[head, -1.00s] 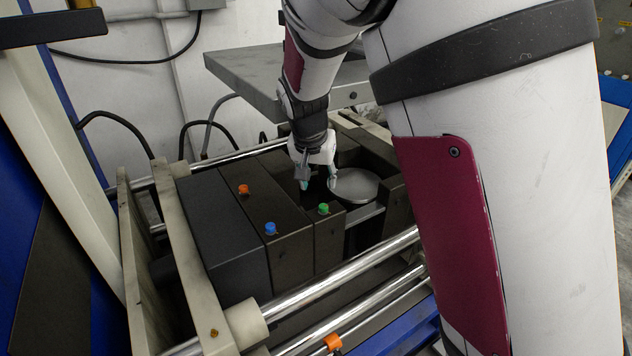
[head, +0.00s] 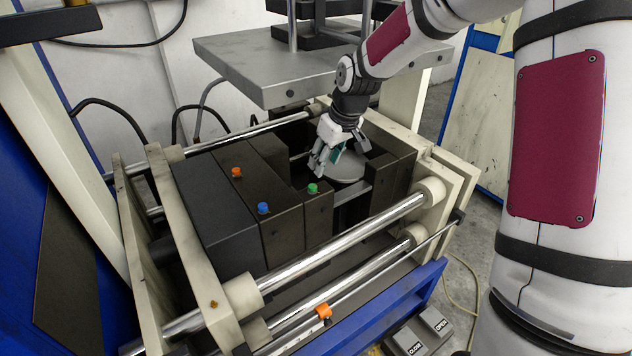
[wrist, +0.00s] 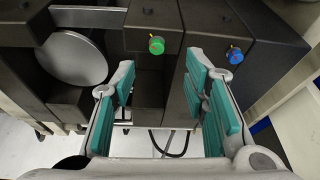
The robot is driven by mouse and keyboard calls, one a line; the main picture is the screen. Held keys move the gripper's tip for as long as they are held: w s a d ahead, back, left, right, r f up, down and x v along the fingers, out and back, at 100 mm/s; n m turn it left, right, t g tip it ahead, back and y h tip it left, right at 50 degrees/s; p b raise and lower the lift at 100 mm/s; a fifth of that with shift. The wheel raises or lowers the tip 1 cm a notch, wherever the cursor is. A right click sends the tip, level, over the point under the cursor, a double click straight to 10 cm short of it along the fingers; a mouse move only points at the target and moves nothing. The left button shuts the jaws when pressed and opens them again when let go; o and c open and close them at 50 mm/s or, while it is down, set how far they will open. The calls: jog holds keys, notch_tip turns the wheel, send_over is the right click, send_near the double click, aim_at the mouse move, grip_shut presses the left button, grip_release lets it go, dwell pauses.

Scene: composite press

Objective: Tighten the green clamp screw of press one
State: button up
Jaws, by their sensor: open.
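The green clamp screw (head: 313,188) is a small green knob on top of the black block nearest the round disc. It also shows in the wrist view (wrist: 157,45), beyond my fingertips and between their lines. My gripper (head: 326,163) is above the press, just behind and slightly right of the green screw in the head view. In the wrist view my gripper (wrist: 165,82) has its teal-padded fingers wide apart with nothing between them. It does not touch the screw.
A grey disc (head: 345,168) lies beside my gripper. A grey plate (head: 270,70) overhangs behind. Chrome rods (head: 340,242) run along the front, with another orange knob (head: 323,311) below.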

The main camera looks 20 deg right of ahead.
aim_at(313, 186)
jog(key=shift+n+y, duration=0.3)
jog(key=shift+n, duration=0.4)
jog(key=x, duration=0.4)
jog(key=w+x, duration=0.1)
jog(key=x, duration=0.6)
jog(key=shift+w+d+f, duration=0.2)
jog(key=shift+w+d, duration=0.05)
jog(key=shift+w, duration=0.05)
jog(key=shift+t, duration=0.3)
jog(key=shift+c, duration=0.6)
grip_shut()
